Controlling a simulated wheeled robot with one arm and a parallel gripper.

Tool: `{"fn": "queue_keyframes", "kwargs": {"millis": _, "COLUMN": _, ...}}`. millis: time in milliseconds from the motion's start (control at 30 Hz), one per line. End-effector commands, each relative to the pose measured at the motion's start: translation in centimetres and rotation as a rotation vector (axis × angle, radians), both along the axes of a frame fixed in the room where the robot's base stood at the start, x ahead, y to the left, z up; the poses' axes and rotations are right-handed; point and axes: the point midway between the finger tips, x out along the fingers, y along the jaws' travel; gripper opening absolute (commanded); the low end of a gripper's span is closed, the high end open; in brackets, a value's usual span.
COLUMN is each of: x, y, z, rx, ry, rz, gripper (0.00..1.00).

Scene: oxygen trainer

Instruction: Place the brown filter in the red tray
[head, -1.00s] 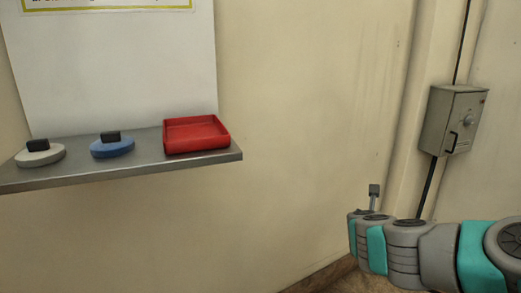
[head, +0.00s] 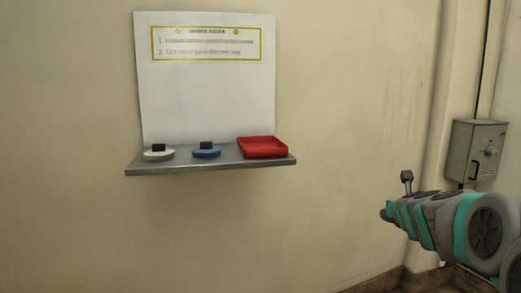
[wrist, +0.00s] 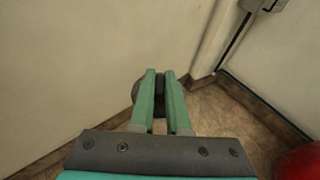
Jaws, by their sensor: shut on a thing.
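The red tray (head: 263,148) sits at the right end of a wall shelf in the head view and looks empty. My gripper (wrist: 160,76) shows in the wrist view with its two green fingers shut on a dark knob (wrist: 159,92). A dark brownish round edge, which looks like the brown filter (wrist: 136,92), shows behind the fingers. The fingers hide most of it. In the head view my arm is at the lower right, well apart from the tray, and the gripper's fingers and filter cannot be made out there.
A white disc (head: 159,155) and a blue disc (head: 206,153), each with a black knob, stand on the grey shelf (head: 190,168) left of the tray. A white sign board rises behind. A grey wall box (head: 474,150) is at right. A red rounded thing (wrist: 302,162) is at the wrist view's lower right.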

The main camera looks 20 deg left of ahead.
Motion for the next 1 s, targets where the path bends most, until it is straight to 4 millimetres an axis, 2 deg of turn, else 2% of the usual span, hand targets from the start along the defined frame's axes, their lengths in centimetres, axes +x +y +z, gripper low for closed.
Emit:
{"fn": "queue_keyframes", "kwargs": {"millis": 333, "x": 0.8, "y": 2.1, "z": 4.9, "rx": -0.003, "ry": 0.000, "rz": 0.145, "gripper": 0.00}}
{"fn": "queue_keyframes", "kwargs": {"millis": 667, "x": -0.1, "y": 6.3, "z": 12.2, "rx": -0.001, "ry": -0.003, "rz": 0.387, "gripper": 0.00}}
{"fn": "queue_keyframes", "kwargs": {"millis": 833, "x": -2.6, "y": 10.0, "z": 17.4, "rx": -0.001, "ry": -0.005, "rz": 0.587, "gripper": 0.00}}
{"fn": "queue_keyframes", "kwargs": {"millis": 1000, "x": -7.1, "y": 14.5, "z": 21.9, "rx": -0.002, "ry": -0.006, "rz": 0.820, "gripper": 0.00}}
